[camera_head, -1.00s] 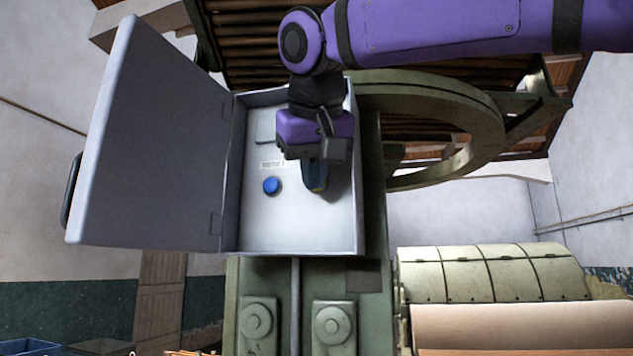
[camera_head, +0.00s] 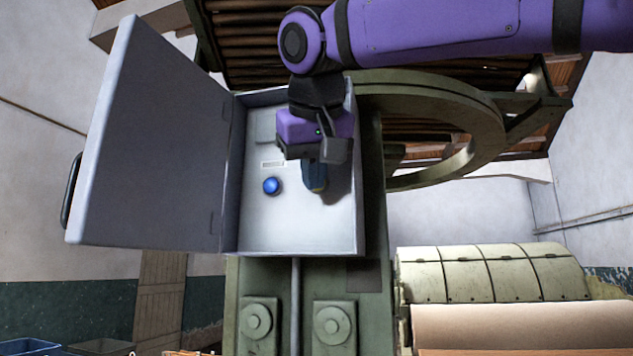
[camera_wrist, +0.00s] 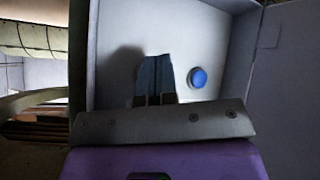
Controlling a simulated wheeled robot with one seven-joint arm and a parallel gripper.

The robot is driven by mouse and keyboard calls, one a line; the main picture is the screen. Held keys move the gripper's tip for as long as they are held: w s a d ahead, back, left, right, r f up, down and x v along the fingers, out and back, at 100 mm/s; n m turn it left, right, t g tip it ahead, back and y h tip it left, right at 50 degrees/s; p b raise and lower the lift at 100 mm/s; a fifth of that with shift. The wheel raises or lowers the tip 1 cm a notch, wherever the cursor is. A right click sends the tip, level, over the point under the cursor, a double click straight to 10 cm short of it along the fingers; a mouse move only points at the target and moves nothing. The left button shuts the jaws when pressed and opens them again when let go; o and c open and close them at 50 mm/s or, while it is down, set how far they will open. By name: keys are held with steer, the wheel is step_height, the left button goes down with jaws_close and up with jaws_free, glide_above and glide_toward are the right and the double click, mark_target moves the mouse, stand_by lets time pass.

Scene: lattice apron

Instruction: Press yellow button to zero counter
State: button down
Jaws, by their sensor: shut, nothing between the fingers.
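An open grey cabinet (camera_head: 300,232) holds a pale back panel with a blue button (camera_head: 271,186) and a small label-like strip (camera_head: 272,164), perhaps the counter, too small to read. My gripper (camera_head: 316,189) is inside the cabinet, shut and empty, right of the blue button, with its tips at or very near the panel. In the wrist view the closed fingers (camera_wrist: 154,66) point at the panel, and the blue button (camera_wrist: 198,78) stands apart beside them. I see no clear yellow button; the panel behind my fingertips is hidden.
The cabinet door (camera_head: 150,140) stands wide open on the left. The cabinet's side walls frame my gripper closely on the right. A green ring-shaped frame (camera_head: 480,125) and a ribbed roller cover (camera_head: 490,272) are to the right.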

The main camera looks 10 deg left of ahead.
steer(key=shift+w, duration=0.2)
steer(key=shift+w, duration=0.25)
steer(key=shift+w, duration=0.5)
stand_by(0.8)
steer(key=shift+s, duration=0.95)
steer(key=shift+s+a, duration=0.2)
steer(key=shift+s, duration=2.3)
